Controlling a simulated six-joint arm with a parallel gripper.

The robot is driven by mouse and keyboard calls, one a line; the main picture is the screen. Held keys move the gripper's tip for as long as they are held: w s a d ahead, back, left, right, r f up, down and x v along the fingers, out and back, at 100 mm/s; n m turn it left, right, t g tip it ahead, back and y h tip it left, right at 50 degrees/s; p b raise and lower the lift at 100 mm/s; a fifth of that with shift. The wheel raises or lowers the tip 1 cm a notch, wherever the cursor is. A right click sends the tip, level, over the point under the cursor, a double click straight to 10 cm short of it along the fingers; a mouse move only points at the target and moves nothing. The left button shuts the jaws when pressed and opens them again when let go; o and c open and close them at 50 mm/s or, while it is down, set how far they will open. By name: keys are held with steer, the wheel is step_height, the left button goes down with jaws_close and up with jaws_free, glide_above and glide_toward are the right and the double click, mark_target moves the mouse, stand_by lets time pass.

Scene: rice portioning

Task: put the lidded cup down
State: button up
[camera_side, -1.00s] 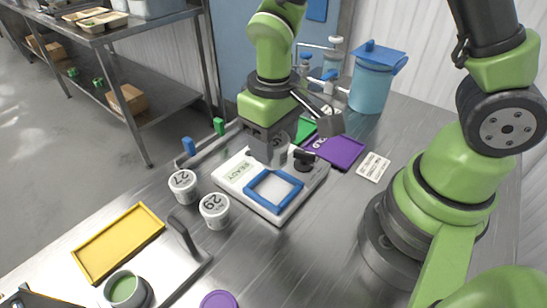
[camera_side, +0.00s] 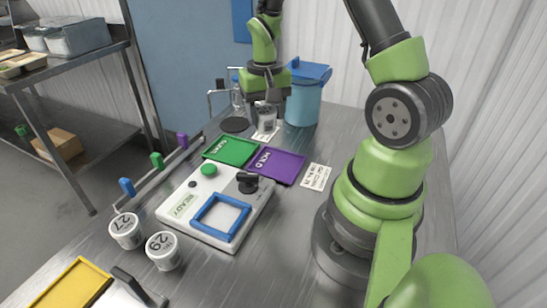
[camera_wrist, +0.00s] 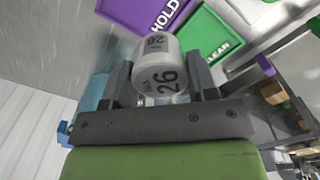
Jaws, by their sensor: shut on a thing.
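My gripper (camera_side: 265,106) is shut on a lidded cup, a small white tub marked 26, at the far end of the steel table in the side view. The cup (camera_side: 265,117) hangs between the fingers, beyond the green CLEAR mat (camera_side: 231,151) and the purple HOLD mat (camera_side: 278,166). In the wrist view the cup (camera_wrist: 161,78) sits between both dark fingers, its number showing. The mats lie beyond it there. I cannot tell whether the cup's base touches the table.
A blue lidded bin (camera_side: 303,100) stands close to the right of my gripper. A dark disc (camera_side: 235,125) lies to its left. A white READY device (camera_side: 182,209) with a blue frame stands nearer, beside tubs 27 (camera_side: 126,231) and 29 (camera_side: 163,251). Both mats look empty.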

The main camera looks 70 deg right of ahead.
step_height(320, 180, down, 9)
steer(key=shift+r, duration=0.1)
stand_by(0.3)
steer(key=shift+f, duration=0.2)
steer(key=o, duration=1)
